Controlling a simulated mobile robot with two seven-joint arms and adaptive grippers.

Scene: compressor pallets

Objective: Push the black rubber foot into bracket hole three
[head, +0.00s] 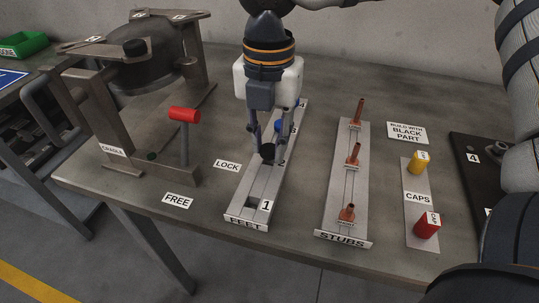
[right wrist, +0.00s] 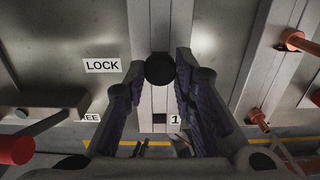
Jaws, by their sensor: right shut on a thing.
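A black rubber foot (head: 268,153) is between the fingertips of my right gripper (head: 268,146), above the grey FEET rack (head: 246,203). In the right wrist view the same foot (right wrist: 159,69) shows as a dark round disc at the fingertips, which are shut on it. Whether the foot still touches the rack is unclear. The rack's front slot (head: 253,202), beside label 1, looks empty. Bracket hole three cannot be made out. My left gripper is out of view.
A red-handled lever (head: 185,115) stands between the cradle and the rack, near the LOCK and FREE labels. A STUBS rack (head: 341,219) with copper stubs and a CAPS strip (head: 417,197) with yellow and red caps stand right. A dark plate (head: 480,175) marked 4 lies farther right.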

